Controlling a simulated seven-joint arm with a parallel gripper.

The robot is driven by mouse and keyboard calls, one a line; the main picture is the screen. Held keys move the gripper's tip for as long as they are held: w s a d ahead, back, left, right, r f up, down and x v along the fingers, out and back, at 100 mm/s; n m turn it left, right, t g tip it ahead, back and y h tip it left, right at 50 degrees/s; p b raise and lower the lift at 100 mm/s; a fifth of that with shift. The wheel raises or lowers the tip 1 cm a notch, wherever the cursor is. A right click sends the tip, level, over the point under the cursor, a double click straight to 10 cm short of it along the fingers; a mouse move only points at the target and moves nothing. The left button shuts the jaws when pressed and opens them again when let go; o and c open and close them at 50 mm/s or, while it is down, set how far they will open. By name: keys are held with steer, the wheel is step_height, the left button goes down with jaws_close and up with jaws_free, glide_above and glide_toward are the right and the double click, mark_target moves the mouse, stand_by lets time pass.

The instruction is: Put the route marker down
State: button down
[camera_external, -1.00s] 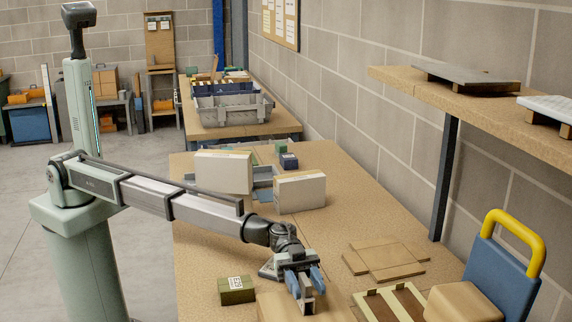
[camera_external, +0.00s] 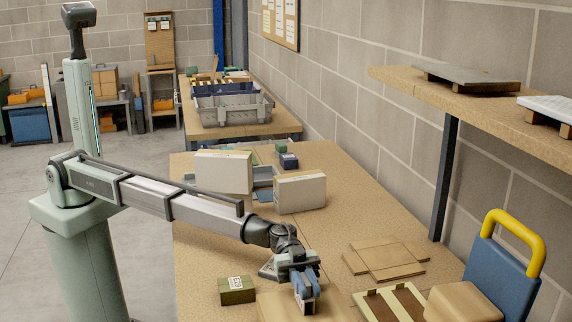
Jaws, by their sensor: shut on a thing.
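My gripper (camera_external: 306,292) is low over the near part of the wooden workbench (camera_external: 228,262), just right of a small olive-green box with a white code label. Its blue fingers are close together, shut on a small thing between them. I take this thing to be the route marker. The fingers hide most of it, so its shape and colour are unclear. I cannot tell whether it touches the surface below.
The green box (camera_external: 237,290) stands left of my gripper. A tan board or box (camera_external: 272,308) lies beside and below it. Flat brown boards (camera_external: 385,261), a two-slot tray (camera_external: 372,306) and a blue thing with a yellow handle (camera_external: 500,276) are right. White boxes (camera_external: 300,193) stand behind.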

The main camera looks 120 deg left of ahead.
step_height(320, 180, up, 9)
steer(key=shift+r, duration=0.1)
steer(key=shift+w+a+r, duration=0.15)
steer(key=shift+r, duration=0.15)
steer(key=s+a+f+n+t+y, duration=0.45)
steer(key=s+a+n+y, duration=0.25)
steer(key=a+y, duration=0.3)
steer(key=s+a+n+y, duration=0.1)
steer(key=s+a, duration=0.1)
steer(key=s, duration=1)
steer(key=s+a+n+y, duration=0.1)
steer(key=s+a, duration=0.2)
steer(key=s, duration=1)
steer(key=shift+a+t+y, duration=0.2)
steer(key=shift+t+y, duration=0.15)
steer(key=shift+y, duration=0.05)
steer(key=shift+d, duration=0.1)
